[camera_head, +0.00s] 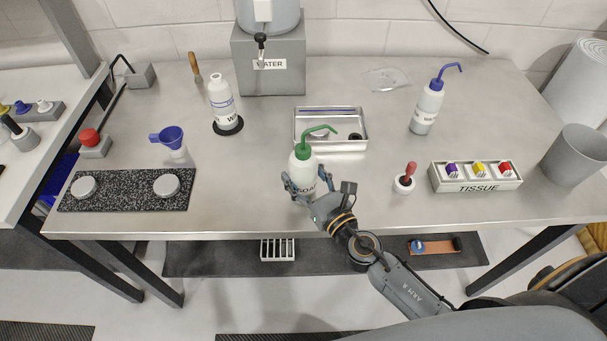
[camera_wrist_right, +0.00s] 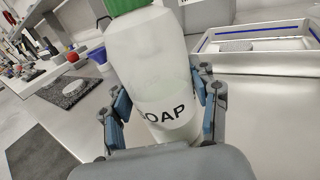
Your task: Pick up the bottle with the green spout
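The bottle with the green spout (camera_head: 302,172) is white with a green cap and bent green spout. It stands near the front middle of the table, upright in the head view. In the right wrist view the bottle (camera_wrist_right: 155,75) fills the middle, with black letters "OAP" visible and its spout cut off at the top. My right gripper (camera_head: 308,190) has its fingers on both sides of the bottle's lower body. In the wrist view the gripper (camera_wrist_right: 163,102) lies close along both sides; firm contact cannot be told. The bottle's base is hidden. My left gripper is not in view.
A metal tray (camera_head: 361,142) lies just behind the bottle. A white bottle (camera_head: 221,105) stands back left, a blue-spouted bottle (camera_head: 427,107) back right.

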